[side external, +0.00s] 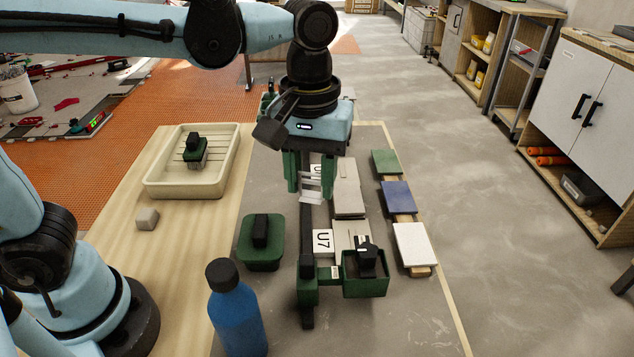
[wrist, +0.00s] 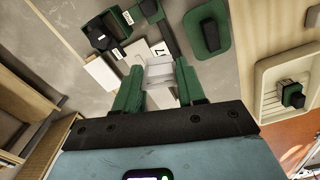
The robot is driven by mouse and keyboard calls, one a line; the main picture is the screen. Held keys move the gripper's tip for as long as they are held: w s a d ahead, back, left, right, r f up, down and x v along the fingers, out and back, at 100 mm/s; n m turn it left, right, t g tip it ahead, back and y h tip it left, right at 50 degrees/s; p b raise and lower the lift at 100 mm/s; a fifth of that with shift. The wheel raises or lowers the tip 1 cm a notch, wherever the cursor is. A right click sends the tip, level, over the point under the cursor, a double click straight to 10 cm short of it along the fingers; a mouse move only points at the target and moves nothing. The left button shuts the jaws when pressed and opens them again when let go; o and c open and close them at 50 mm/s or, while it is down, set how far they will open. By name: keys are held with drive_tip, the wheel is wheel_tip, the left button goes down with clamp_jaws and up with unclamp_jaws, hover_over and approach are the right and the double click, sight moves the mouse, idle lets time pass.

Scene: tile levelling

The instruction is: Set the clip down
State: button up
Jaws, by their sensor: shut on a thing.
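My gripper (side external: 318,182) points down above the grey work board, with its green fingers shut on a pale, whitish clip (side external: 311,188). In the wrist view the clip (wrist: 160,74) sits between the two fingertips (wrist: 159,78). The clip appears held above the dark rail (side external: 308,240), near the light grey tiles (side external: 346,190); whether it touches anything below I cannot tell. A white card marked U7 (side external: 323,241) lies beside the rail, and another card behind it is partly hidden by the gripper.
A cream tray (side external: 150,183) holding a green block with a black top (side external: 194,150) stands left. A green black-handled float (side external: 262,250), green box (side external: 365,285) and blue bottle (side external: 237,315) are nearer the camera. Green, blue and white sample tiles (side external: 398,197) line the right.

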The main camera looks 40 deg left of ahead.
drive_tip(key=w+a+f+n, duration=0.1)
drive_tip(key=a+f, duration=0.3)
drive_tip(key=a, duration=0.1)
drive_tip(key=w+a+f+n, duration=0.1)
drive_tip(key=w+a+f, duration=0.1)
drive_tip(key=a+f, duration=0.2)
drive_tip(key=w+a+f+n, duration=0.1)
drive_tip(key=a+f, duration=0.3)
drive_tip(key=a, duration=0.3)
drive_tip(key=shift+w+a+f, duration=0.15)
drive_tip(key=shift+a+f, duration=0.1)
drive_tip(key=shift+a, duration=0.05)
drive_tip(key=shift+a+f, duration=0.1)
drive_tip(key=shift+f, duration=1.95)
drive_tip(key=o, duration=0.6)
drive_tip(key=shift+f, duration=0.15)
drive_tip(key=shift+c, duration=0.2)
drive_tip(key=o, duration=0.4)
drive_tip(key=shift+o, duration=0.2)
